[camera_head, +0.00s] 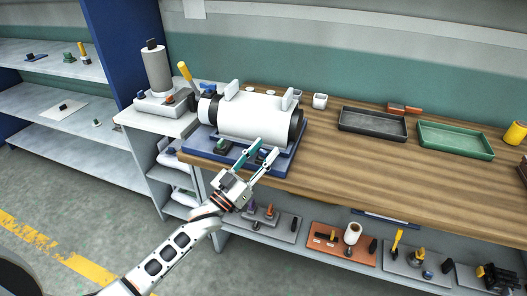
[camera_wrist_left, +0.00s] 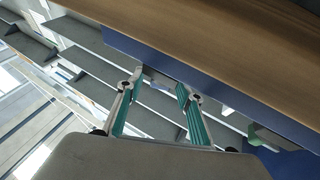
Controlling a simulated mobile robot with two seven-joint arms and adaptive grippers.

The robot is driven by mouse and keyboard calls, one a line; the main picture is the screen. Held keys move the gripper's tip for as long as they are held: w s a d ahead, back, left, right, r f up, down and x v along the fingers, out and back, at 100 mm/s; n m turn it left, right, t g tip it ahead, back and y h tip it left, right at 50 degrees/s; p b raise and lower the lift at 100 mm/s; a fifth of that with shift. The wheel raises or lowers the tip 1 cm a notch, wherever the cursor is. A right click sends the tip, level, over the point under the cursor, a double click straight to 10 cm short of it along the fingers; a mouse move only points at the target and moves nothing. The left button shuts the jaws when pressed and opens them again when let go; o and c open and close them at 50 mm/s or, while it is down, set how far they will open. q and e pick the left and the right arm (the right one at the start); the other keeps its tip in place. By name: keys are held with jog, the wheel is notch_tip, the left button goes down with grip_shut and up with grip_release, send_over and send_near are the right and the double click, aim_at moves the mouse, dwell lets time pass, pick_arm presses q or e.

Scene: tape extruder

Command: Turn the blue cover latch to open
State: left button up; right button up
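The tape extruder (camera_head: 255,115) is a white cylinder with black end bands on a dark blue base (camera_head: 285,160), at the left end of the wooden bench. My right gripper is not in view.
A black tray (camera_head: 373,134) and a green tray (camera_head: 430,149) stand on the bench to the right. A white stand with a grey cylinder (camera_head: 156,70) is at the left. The bench edge (camera_wrist_left: 200,84) crosses the wrist view. A lower shelf holds several parts.

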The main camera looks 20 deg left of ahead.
pick_arm(q)
jog(key=shift+w, duration=0.1)
grip_shut()
jog(key=shift+d, duration=0.1)
jog(key=n+y, duration=0.1)
jog(key=t+y, duration=0.1)
jog(key=shift+r+n+y+p, duration=0.2)
jog(key=shift+n+y+p, duration=0.1)
jog(key=shift+n+p, duration=0.1)
jog(key=shift+n+t+y, duration=0.3)
jog(key=shift+n+y, duration=0.2)
jog(key=shift+y, duration=0.6)
jog(key=shift+f+n+y, duration=0.1)
jog(key=shift+n+y, duration=0.7)
jog(key=shift+y, duration=0.8)
grip_release()
